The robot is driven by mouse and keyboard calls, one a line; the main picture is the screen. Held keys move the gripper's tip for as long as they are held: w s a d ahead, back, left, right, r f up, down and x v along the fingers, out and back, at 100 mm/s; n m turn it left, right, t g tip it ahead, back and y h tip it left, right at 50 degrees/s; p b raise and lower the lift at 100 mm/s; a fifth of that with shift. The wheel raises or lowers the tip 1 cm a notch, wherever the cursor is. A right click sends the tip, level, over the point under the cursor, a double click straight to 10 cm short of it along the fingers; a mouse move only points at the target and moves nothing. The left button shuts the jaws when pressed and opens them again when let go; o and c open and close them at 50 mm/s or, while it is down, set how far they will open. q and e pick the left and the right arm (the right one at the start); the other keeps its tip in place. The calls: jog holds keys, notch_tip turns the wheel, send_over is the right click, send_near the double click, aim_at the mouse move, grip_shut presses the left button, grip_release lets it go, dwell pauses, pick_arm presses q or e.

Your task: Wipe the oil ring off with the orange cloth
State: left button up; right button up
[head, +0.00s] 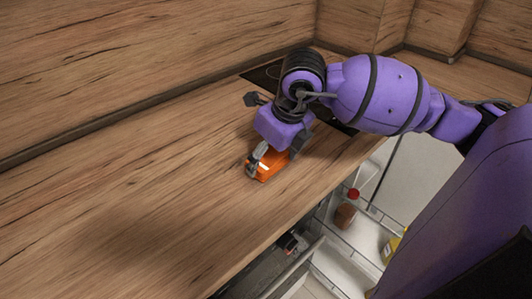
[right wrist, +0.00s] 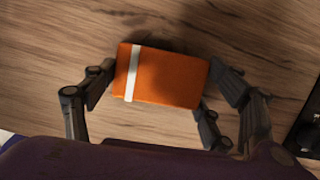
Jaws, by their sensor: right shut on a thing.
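The orange cloth (head: 264,173) is a folded block with a white stripe, lying on the wooden worktop (head: 150,200) near its front edge. In the right wrist view the cloth (right wrist: 175,78) sits between the dark fingers. My right gripper (head: 277,157) points down and is shut on the cloth, with fingers at both of its ends in the right wrist view (right wrist: 162,85). I cannot make out an oil ring; the cloth, gripper and arm hide part of the worktop. My left gripper is not seen.
A dark hob (head: 262,75) lies behind my right arm. Below the worktop's front edge is an open drawer with a red-capped bottle (head: 346,212) and a yellow item (head: 391,247). The wooden splashback (head: 130,50) runs along the back. The worktop to the left is clear.

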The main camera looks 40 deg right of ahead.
jog(key=shift+s+d+p, duration=0.1)
jog(key=shift+s+p, duration=0.25)
jog(key=shift+s, duration=0.65)
pick_arm(q)
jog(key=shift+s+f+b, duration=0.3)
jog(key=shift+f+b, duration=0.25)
jog(key=shift+b, duration=0.15)
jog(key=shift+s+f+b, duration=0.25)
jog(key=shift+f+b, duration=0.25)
jog(key=shift+b, duration=0.15)
pick_arm(e)
jog(key=shift+w+a, duration=0.15)
jog(key=shift+w, duration=0.8)
jog(key=shift+w+a, duration=0.1)
jog(key=shift+w, duration=0.85)
jog(key=shift+w, duration=0.1)
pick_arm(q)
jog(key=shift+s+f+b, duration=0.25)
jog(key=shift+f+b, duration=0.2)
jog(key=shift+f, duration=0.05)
pick_arm(e)
jog(key=shift+w+a, duration=0.15)
jog(key=shift+w, duration=0.7)
